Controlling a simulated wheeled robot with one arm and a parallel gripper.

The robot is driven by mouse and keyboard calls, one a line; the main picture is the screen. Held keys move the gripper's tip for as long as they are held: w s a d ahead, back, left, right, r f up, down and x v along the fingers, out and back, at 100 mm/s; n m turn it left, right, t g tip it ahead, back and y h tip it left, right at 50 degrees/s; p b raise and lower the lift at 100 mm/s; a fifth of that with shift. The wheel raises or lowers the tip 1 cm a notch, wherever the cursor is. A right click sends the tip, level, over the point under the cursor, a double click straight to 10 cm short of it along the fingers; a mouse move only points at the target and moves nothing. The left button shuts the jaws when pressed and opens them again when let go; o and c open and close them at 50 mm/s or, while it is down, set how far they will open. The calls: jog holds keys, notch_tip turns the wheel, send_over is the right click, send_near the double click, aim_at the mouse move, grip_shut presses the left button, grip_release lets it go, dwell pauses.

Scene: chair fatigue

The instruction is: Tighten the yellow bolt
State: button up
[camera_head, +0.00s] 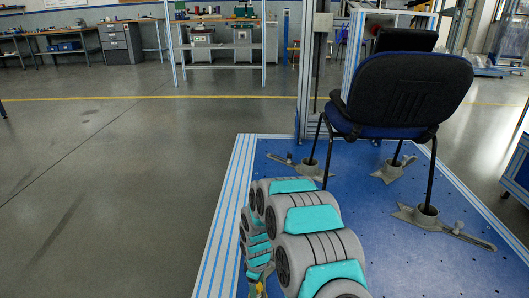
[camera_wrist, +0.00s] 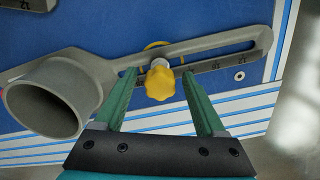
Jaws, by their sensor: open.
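The yellow bolt (camera_wrist: 160,80) has a lobed knob head and sits at the slot of a grey clamp arm (camera_wrist: 215,45) in the wrist view. My gripper (camera_wrist: 159,74) is open, with one green finger on each side of the knob. The fingertips look apart from the knob, with a small gap on both sides; depth is hard to judge. The clamp's round grey cup (camera_wrist: 45,105) is at the left and looks empty. A small yellow spot, probably the bolt, shows beside my arm in the head view (camera_head: 259,287).
A black office chair (camera_head: 400,95) stands with its legs in grey clamps (camera_head: 425,215) on a blue platform (camera_head: 375,250) with metal edges. An upright post (camera_head: 306,75) rises behind. Open grey floor (camera_head: 120,200) lies left. Workbenches (camera_head: 75,40) stand at the back.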

jog(key=n, duration=0.4)
dwell(0.4)
jog(key=shift+n, duration=2)
jog(key=n, duration=0.4)
jog(key=shift+b, duration=0.35)
